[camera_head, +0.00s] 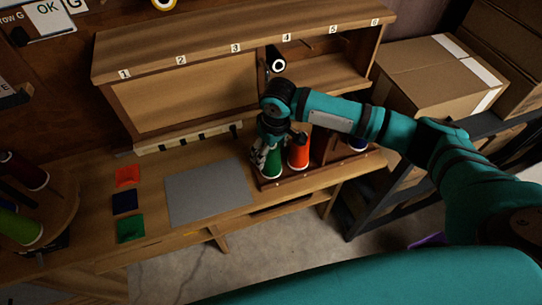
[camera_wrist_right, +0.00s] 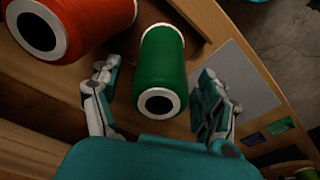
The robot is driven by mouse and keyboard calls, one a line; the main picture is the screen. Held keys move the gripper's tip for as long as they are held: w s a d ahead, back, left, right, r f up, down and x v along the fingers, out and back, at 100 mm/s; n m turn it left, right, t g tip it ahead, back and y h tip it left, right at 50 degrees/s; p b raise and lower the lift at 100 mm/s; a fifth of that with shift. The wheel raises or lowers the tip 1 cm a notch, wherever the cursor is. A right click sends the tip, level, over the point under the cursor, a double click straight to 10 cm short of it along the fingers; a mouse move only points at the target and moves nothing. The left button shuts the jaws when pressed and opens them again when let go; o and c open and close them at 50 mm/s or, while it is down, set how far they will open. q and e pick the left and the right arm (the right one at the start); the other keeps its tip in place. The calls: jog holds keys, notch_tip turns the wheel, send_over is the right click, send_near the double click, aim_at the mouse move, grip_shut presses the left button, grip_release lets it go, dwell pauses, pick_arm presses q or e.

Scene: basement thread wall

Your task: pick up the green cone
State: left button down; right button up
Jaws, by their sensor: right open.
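The green cone (camera_head: 273,166) is a spool of green thread standing in a wooden rack (camera_head: 292,179) at the right end of the bench. In the right wrist view the green cone (camera_wrist_right: 163,60) lies between the two fingers of my right gripper (camera_wrist_right: 157,74). The fingers are open, one on each side, with visible gaps between them and the thread. In the head view my right gripper (camera_head: 263,152) comes down from above and partly hides the cone. My left gripper is not in view.
An orange cone (camera_head: 298,153) stands close beside the green one, and a dark blue one (camera_head: 358,144) farther right. A grey mat (camera_head: 208,190) lies left of the rack. A shelf (camera_head: 180,95) rises behind. A carousel at far left holds another green spool (camera_head: 18,227).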

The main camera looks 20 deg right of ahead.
jog(key=shift+w+a+f, duration=0.1)
jog(key=shift+w+f, duration=0.05)
jog(key=shift+f, duration=1.1)
jog(key=c, duration=1.5)
notch_tip(320, 180, up, 10)
jog(key=shift+r+b, duration=0.1)
jog(key=shift+b, duration=0.5)
